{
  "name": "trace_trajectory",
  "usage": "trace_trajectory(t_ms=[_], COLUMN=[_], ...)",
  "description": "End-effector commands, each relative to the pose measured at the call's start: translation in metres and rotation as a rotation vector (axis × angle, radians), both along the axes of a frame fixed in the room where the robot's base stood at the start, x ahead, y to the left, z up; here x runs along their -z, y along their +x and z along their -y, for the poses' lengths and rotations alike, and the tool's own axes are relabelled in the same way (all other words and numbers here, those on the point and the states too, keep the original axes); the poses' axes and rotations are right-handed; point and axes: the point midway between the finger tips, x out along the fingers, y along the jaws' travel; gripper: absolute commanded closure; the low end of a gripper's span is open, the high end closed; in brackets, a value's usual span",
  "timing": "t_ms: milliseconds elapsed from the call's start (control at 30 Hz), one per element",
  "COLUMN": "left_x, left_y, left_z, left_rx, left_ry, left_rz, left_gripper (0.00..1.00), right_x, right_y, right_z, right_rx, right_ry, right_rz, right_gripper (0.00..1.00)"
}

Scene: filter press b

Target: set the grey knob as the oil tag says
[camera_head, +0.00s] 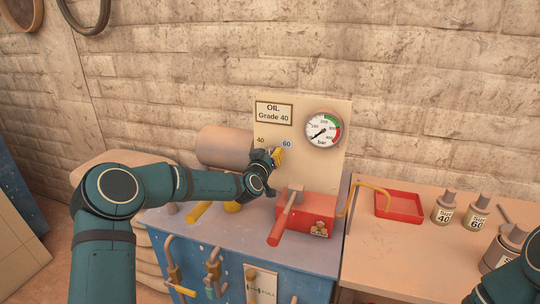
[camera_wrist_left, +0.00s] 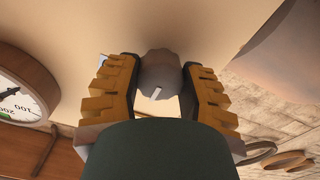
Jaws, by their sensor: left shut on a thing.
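The oil tag (camera_head: 274,112) on the cream panel reads "OIL Grade 40". Below it are a "40" mark (camera_head: 260,141) on the left and a "60" mark (camera_head: 286,144) on the right. My left gripper (camera_head: 277,156) is at the panel by these marks and hides the knob in the head view. In the left wrist view, its yellow fingers (camera_wrist_left: 160,88) are shut on the grey knob (camera_wrist_left: 160,72), one on each side. A short white line shows on the knob, slightly tilted. I cannot tell which mark it points to. My right gripper is out of view.
A pressure gauge (camera_head: 324,130) is right of the tag. A red block with a lever (camera_head: 283,222) stands below the panel on the blue cabinet (camera_head: 216,247). On the right table are a red tray (camera_head: 399,206) and bottles labelled 40 (camera_head: 444,208) and 60 (camera_head: 476,212).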

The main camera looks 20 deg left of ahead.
Motion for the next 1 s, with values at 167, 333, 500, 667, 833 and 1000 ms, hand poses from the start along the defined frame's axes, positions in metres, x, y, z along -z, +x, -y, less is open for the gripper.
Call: trace_trajectory(t_ms=[167, 333, 500, 667, 833, 1000], left_x=[-0.0016, -0.0019, -0.0021, -0.0023, -0.0020, -0.0025], left_y=[0.0005, 0.0006, 0.0008, 0.0008, 0.0008, 0.0009], left_z=[-0.0007, -0.0011, -0.0014, -0.0015, -0.0023, -0.0023], left_rx=[-0.002, -0.003, -0.002, -0.002, -0.003, -0.002], left_ry=[-0.074, -0.200, -0.359, -0.511, -0.663, -0.791], left_rz=[0.001, -0.003, -0.007, -0.012, -0.017, -0.020], left_gripper=[0.95, 0.95, 0.95, 0.95, 0.95, 0.95], right_x=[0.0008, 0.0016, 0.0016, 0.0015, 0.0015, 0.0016], right_y=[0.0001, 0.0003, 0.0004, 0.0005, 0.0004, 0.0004], right_z=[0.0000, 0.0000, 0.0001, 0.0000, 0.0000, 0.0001], right_rx=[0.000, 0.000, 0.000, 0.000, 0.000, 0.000], right_ry=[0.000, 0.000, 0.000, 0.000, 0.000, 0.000], right_rz=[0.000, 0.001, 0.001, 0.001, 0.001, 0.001], right_gripper=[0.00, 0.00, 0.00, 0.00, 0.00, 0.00])
